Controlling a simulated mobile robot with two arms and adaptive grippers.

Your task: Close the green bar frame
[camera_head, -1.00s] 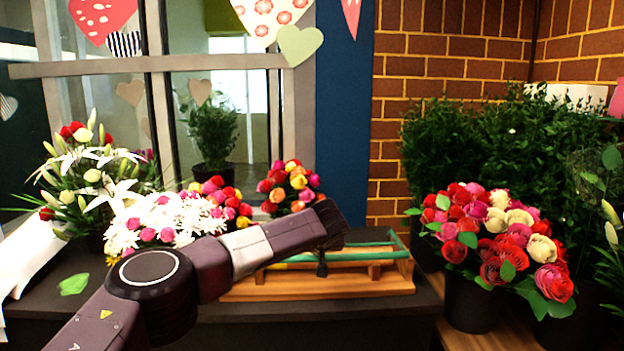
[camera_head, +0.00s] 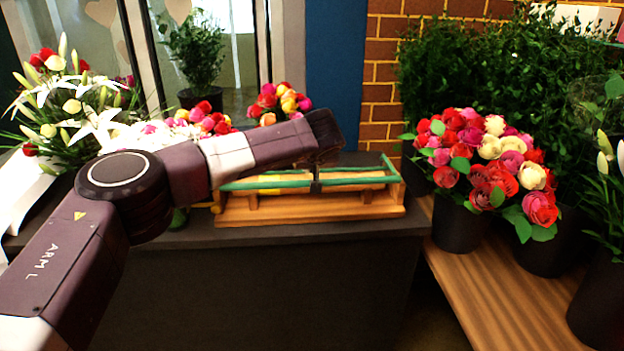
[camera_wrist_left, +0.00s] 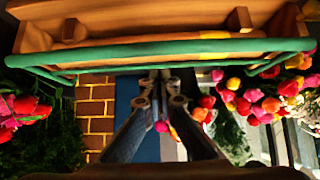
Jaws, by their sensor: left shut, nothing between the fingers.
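The green bar frame (camera_head: 358,182) lies low and nearly level over a wooden stand (camera_head: 270,212) on the dark counter. Its front bar runs along the stand's front, and a side bar shows at the right end. My left gripper (camera_head: 316,187) is shut and empty, pointing down at the middle of the front bar. In the left wrist view the bar (camera_wrist_left: 130,50) crosses above the fingertips of the gripper (camera_wrist_left: 160,73). I cannot tell whether they touch. My forearm hides part of the stand's back left. My right gripper is not in view.
Flower bunches (camera_head: 80,110) stand on the counter (camera_head: 270,237) at left and behind the stand. Dark buckets of roses (camera_head: 490,165) stand on a wooden shelf (camera_head: 490,290) at right. The counter's front edge is close before the stand.

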